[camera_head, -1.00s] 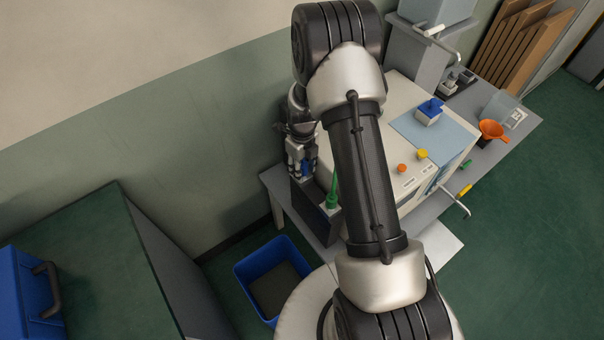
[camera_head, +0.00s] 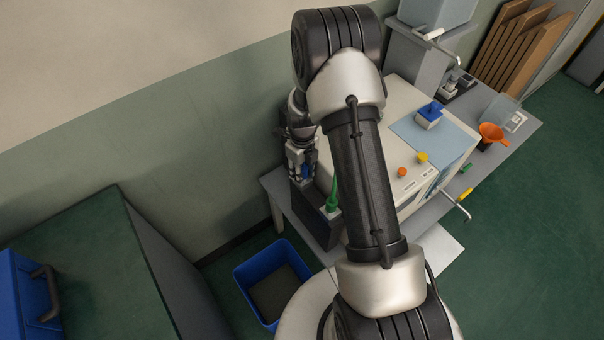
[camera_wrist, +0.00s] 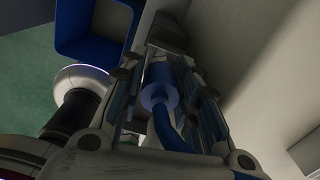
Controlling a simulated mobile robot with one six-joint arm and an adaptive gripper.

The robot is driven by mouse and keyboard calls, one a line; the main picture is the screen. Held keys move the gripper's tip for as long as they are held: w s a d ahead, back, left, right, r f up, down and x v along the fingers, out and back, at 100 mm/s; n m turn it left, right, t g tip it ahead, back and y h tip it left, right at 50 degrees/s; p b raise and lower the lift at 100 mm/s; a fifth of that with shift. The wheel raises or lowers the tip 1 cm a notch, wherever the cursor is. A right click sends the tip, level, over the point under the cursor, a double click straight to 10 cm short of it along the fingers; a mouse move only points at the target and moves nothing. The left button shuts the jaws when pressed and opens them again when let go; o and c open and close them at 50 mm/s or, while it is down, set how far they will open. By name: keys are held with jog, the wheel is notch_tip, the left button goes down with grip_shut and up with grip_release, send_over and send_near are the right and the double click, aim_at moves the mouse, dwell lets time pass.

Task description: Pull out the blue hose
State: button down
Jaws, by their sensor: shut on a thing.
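The blue hose (camera_wrist: 185,132) shows in the wrist view, with a thick blue end fitting (camera_wrist: 158,82) between my gripper's fingers. My gripper (camera_wrist: 165,75) is shut on this fitting, and the hose bends down toward the bottom of the view. In the head view my gripper (camera_head: 302,172) points down over a dark grey box beside the wall, with a bit of blue between the fingers. The lower end of the fitting is hidden, so I cannot tell whether it is still seated.
A green hose (camera_head: 332,195) stands close to the right of my gripper. A cream machine (camera_head: 400,190) is farther right on the grey bench. A blue bin (camera_head: 244,290) stands on the floor below. The wall is close on the left.

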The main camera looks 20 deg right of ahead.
jog(key=shift+r+p, duration=0.45)
jog(key=shift+r, duration=0.25)
dwell(0.6)
jog(key=shift+r+p, duration=3.15)
jog(key=shift+r, duration=1.75)
